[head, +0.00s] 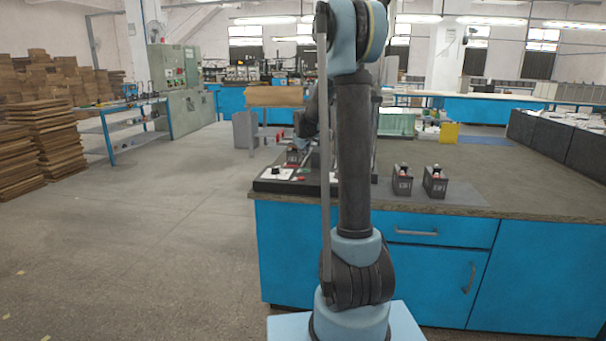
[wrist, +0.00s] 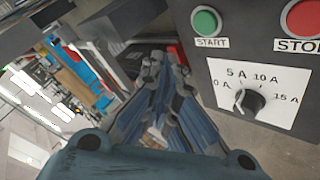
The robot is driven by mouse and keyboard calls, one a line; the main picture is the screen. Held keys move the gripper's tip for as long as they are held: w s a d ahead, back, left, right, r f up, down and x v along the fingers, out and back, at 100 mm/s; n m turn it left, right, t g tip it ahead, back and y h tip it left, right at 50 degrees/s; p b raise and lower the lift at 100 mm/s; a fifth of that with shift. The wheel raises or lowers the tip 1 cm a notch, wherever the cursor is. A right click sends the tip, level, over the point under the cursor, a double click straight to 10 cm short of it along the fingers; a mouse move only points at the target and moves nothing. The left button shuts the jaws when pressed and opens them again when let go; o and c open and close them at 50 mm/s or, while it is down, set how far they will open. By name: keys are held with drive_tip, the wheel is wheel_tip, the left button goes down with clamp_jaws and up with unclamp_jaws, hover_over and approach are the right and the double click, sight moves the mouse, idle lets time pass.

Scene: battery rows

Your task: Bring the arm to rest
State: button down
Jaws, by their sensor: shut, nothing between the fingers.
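My gripper (wrist: 164,65) shows in the middle of the wrist view, its fingers together and nothing between them. It is close beside the control panel of a dark box, and I cannot tell whether it touches it. The panel has a green START button (wrist: 206,21), a red STOP button (wrist: 304,18) and a black dial (wrist: 249,101) on a white scale marked in amps. In the head view my arm (head: 354,160) stands upright in front of the bench and hides part of the box (head: 265,186). The gripper is mostly hidden there.
Two dark batteries (head: 402,181) (head: 434,182) stand on a grey mat on the bench (head: 520,190), right of my arm. The bench top farther right is clear. Stacked boards (head: 40,150) and a blue-framed shelf (head: 125,125) stand at left, with open floor between.

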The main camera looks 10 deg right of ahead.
drive_tip(key=s+d+r+m+g, duration=0.1)
drive_tip(key=s+r+m+g, duration=0.1)
drive_tip(key=s, duration=1.4)
drive_tip(key=s+f+m+g, duration=0.1)
drive_tip(key=s+f, duration=0.3)
drive_tip(key=s, duration=0.9)
drive_tip(key=s+f+m+g, duration=0.2)
drive_tip(key=s+f, duration=0.3)
drive_tip(key=s, duration=0.9)
drive_tip(key=s+f+m+g+y, duration=0.1)
drive_tip(key=s+f, duration=0.4)
drive_tip(key=s, duration=0.8)
drive_tip(key=shift+s+m+g, duration=0.3)
drive_tip(key=shift+m+g, duration=0.2)
drive_tip(key=shift+m, duration=0.3)
drive_tip(key=shift+f, duration=0.1)
drive_tip(key=shift+w+f, duration=0.2)
drive_tip(key=shift+w, duration=0.25)
drive_tip(key=shift+w, duration=0.1)
